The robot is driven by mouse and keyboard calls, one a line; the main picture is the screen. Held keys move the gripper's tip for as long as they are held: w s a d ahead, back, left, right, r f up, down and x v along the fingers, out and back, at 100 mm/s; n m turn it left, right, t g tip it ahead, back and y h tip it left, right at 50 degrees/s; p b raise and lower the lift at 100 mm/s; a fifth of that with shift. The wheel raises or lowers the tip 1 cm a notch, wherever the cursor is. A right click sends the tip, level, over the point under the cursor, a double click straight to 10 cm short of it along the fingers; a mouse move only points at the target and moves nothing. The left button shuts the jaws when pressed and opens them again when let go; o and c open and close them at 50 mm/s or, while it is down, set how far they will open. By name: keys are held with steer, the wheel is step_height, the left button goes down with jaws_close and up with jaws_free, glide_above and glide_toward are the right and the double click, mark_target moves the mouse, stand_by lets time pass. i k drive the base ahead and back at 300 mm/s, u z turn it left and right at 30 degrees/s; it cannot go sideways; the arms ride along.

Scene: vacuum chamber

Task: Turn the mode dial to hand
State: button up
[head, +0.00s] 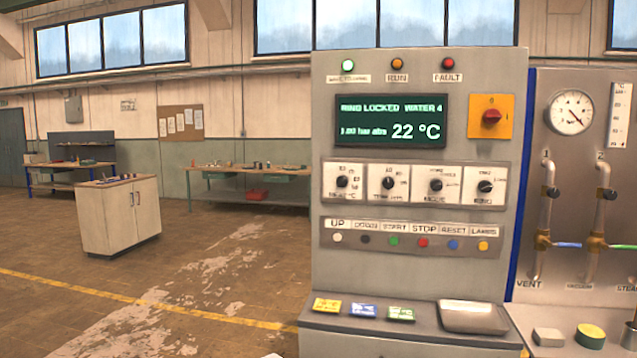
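The mode dial (436,185) is a small black knob on a white plate, third from the left in the row of dials on the grey control panel (330,130). The label under it appears to read MODE. The position marks around it are too small to read, so I cannot tell which setting it points to. Nothing touches it or covers it. My gripper is not in view.
Other dials sit beside it, including the rightmost one (485,186). Push buttons (423,243) run below, and a red switch on a yellow plate (491,116) is above right. A ledge (400,335) juts out below. Open floor (200,290) lies left.

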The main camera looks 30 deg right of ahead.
mark_target(436, 184)
steer(key=z, duration=0.7)
steer(key=i, duration=1.1)
steer(key=z, duration=0.85)
steer(key=k, duration=0.65)
steer(key=z, duration=0.2)
steer(key=i, duration=0.7)
steer(key=u, duration=0.1)
